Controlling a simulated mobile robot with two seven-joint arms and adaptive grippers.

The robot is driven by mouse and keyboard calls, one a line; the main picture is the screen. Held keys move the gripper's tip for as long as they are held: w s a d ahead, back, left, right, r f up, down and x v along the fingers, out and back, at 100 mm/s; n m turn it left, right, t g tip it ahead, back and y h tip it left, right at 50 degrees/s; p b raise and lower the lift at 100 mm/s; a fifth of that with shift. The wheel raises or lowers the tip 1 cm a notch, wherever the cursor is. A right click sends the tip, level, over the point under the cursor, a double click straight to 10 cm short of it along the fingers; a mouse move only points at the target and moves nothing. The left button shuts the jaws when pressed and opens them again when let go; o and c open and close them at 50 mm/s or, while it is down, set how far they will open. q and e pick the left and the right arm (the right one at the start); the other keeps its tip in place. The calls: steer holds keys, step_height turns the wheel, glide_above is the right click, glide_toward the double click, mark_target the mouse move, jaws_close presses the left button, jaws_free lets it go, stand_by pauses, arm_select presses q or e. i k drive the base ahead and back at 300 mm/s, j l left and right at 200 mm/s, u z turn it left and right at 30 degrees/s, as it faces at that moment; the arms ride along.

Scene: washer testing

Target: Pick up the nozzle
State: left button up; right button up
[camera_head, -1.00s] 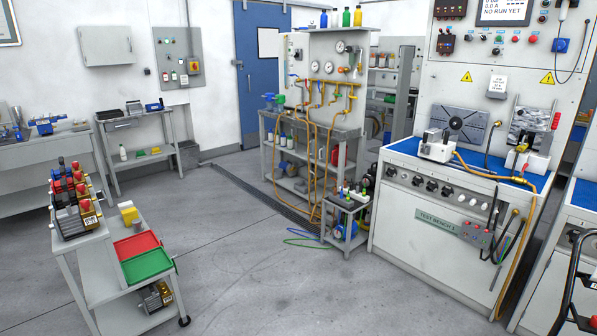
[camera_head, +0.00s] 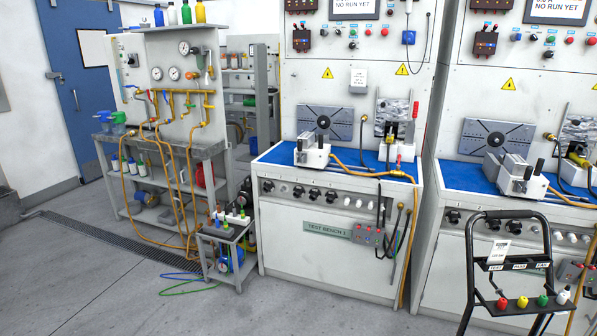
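Neither of my grippers is in view. I cannot tell for certain which thing is the nozzle. A black tubular cart (camera_head: 472,262) at the lower right carries a small row of fittings: a red one (camera_head: 502,303), a yellow one (camera_head: 522,302), a green one (camera_head: 543,300) and a white one (camera_head: 563,296). Small colored-top items (camera_head: 237,212) stand on a little grey side table (camera_head: 226,234) left of the test bench.
Test bench 1 (camera_head: 330,245) has a blue top with a clamp block (camera_head: 312,152) and orange hose. A second bench (camera_head: 450,225) stands to its right. A hose-hung test rig (camera_head: 165,110) is at left. Open floor (camera_head: 110,285) lies in front; green and blue hoses (camera_head: 185,285) lie on it.

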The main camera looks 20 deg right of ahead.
mark_target(501, 304)
steer(key=i+z, duration=0.3)
steer(key=i, duration=0.4)
steer(key=i+j+z, duration=0.1)
steer(key=i+z, duration=0.15)
steer(key=i, duration=0.4)
steer(key=i+z, duration=0.6)
steer(key=z, duration=0.25)
steer(key=i+z, duration=0.4)
steer(key=k+j, duration=0.05)
steer(key=k, duration=0.05)
